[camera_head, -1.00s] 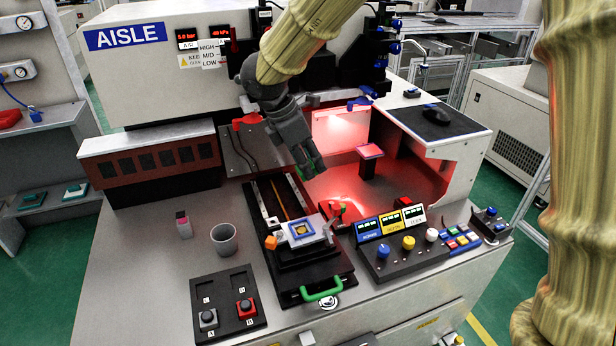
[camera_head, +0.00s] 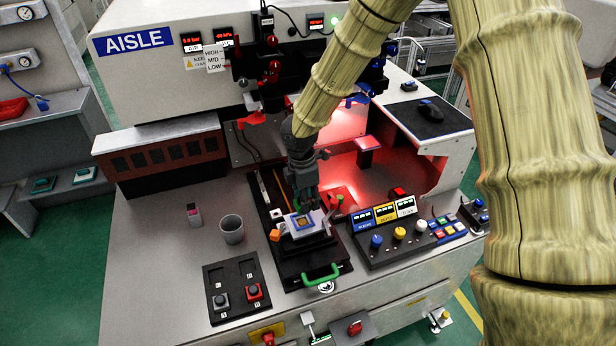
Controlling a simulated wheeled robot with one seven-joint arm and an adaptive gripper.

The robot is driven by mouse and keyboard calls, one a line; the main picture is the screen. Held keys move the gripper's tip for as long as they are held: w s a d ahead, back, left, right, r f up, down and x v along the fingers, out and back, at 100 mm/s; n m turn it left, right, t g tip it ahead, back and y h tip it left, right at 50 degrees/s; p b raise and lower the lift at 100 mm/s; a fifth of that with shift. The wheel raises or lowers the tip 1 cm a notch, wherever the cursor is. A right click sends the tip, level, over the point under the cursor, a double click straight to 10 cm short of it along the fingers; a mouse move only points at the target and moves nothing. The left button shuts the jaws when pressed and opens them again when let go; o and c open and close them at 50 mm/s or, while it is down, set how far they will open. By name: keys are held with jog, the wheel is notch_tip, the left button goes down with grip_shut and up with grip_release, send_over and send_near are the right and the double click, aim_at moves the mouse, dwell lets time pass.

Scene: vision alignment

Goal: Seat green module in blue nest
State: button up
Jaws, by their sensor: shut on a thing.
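The blue nest (camera_head: 292,222) is a small square blue frame with a yellowish middle. It sits on a pale plate on the black slide fixture (camera_head: 325,262) in the middle of the bench. My gripper (camera_head: 307,203) points down just behind and above the nest and is shut. The green module is between its fingers: green showed at the tips earlier, but now the dark fingers mostly hide it. I cannot tell whether the module touches the nest.
A red clamp (camera_head: 340,198) stands close right of my gripper. A grey cup (camera_head: 232,229) and a button console (camera_head: 400,240) flank the fixture.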

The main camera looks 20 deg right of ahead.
jog(key=shift+s+f, duration=0.1)
jog(key=shift+f, duration=0.2)
jog(key=shift+f, duration=0.3)
jog(key=shift+f+b, duration=1.4)
jog(key=shift+f, duration=0.6)
jog(key=o, duration=1.1)
jog(key=r, duration=1.2)
jog(key=shift+a, duration=0.4)
